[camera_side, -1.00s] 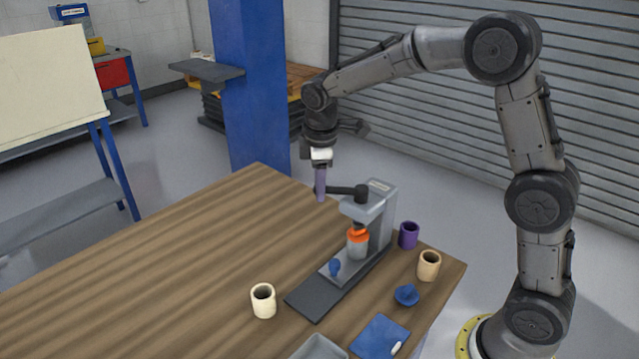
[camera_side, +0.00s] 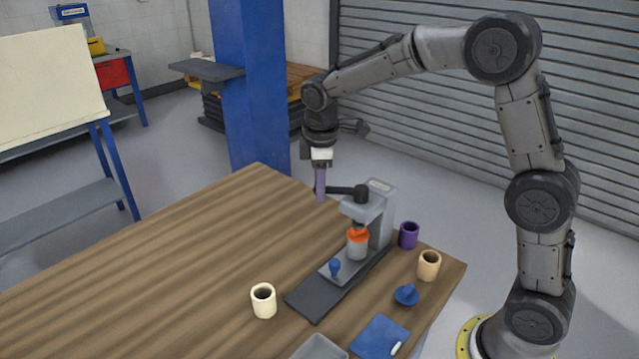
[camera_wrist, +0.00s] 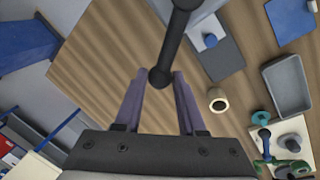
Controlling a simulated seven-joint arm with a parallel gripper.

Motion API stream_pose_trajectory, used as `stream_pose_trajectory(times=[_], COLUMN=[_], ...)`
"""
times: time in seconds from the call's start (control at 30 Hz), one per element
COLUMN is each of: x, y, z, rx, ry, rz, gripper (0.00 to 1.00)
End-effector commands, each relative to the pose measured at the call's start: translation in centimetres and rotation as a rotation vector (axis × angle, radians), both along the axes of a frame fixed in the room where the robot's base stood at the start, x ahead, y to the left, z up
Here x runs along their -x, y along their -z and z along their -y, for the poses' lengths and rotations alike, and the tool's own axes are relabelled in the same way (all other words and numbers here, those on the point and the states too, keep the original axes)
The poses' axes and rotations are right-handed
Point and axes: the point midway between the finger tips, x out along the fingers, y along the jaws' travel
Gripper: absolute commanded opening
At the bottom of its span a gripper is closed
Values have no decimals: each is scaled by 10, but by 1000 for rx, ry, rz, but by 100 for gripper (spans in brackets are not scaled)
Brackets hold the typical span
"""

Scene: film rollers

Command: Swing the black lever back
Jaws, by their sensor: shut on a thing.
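The black lever (camera_side: 343,190) sticks out to the left from the top of a grey press (camera_side: 381,211) on the wooden table. In the wrist view the lever (camera_wrist: 174,45) ends in a round knob between my two purple fingers. My gripper (camera_side: 320,193) points down at the lever's outer end, and it shows in the wrist view (camera_wrist: 160,82) shut on the lever's end. An orange-topped grey cylinder (camera_side: 357,246) stands under the press head. A blue knob (camera_side: 335,267) is on the press base.
A cream roller (camera_side: 263,301), a purple roller (camera_side: 409,235) and a tan roller (camera_side: 429,265) stand around the press. A blue piece (camera_side: 406,295), a blue plate (camera_side: 379,337) and a grey tray (camera_side: 319,348) lie near the front. The table's left side is clear.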

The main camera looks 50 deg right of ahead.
Motion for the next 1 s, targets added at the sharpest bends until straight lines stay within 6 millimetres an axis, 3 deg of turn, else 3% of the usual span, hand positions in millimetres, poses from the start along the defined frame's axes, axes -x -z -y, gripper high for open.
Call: stream_pose_trajectory(times=[0.27,1.0], x=[-5,-18], y=[-1,-1], z=[7,48], rx=[0,1], ry=[84,563], rz=[2,2], gripper=[0,0])
